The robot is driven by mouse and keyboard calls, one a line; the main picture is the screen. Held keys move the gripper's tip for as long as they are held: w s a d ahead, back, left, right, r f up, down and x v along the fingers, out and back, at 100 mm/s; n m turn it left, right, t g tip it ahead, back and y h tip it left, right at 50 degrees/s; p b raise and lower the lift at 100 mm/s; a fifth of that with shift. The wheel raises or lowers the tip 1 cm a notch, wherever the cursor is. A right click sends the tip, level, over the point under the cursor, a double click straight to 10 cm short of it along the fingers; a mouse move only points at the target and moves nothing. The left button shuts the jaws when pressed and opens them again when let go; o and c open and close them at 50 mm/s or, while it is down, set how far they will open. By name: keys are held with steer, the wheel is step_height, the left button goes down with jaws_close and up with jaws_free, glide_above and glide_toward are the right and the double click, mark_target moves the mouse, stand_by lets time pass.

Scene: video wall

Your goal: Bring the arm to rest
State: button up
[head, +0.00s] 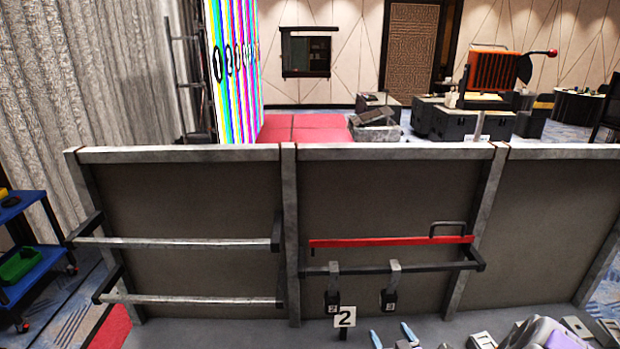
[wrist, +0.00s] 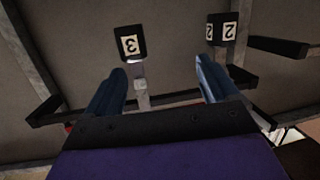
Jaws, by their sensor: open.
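My gripper (head: 392,335) shows at the bottom of the head view, with two blue fingertips spread apart. It is in front of the grey panel wall and below the hanging tags. In the wrist view my gripper (wrist: 160,87) is open, and I see nothing held between its blue fingers. My arm (head: 545,333) shows in purple and grey at the lower right of the head view. The black tag marked 3 (wrist: 129,43) and the tag marked 2 (wrist: 229,30) appear beyond the fingers in the wrist view.
A framed panel wall (head: 190,200) spans the front. Its dark rail (head: 345,269) carries two hooked tags, with a red bar (head: 390,241) above. Empty rails (head: 180,243) are at left. A blue cart (head: 25,265) is far left.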

steer(key=s+a+r+g+b, duration=0.1)
steer(key=s+a+r+g, duration=0.2)
steer(key=s, duration=1)
steer(key=s+a+r+m+g+h+b, duration=0.1)
steer(key=s+a+r+g+b, duration=0.1)
steer(key=s+r+g, duration=0.6)
steer(key=s+a+r+m+g+h+b, duration=0.1)
steer(key=s+a+r+g, duration=0.4)
steer(key=s, duration=1.3)
steer(key=shift+s+r+g+b, duration=0.2)
steer(key=shift+s+g+b, duration=0.1)
steer(key=shift+g+b, duration=0.35)
steer(key=shift+c, duration=0.2)
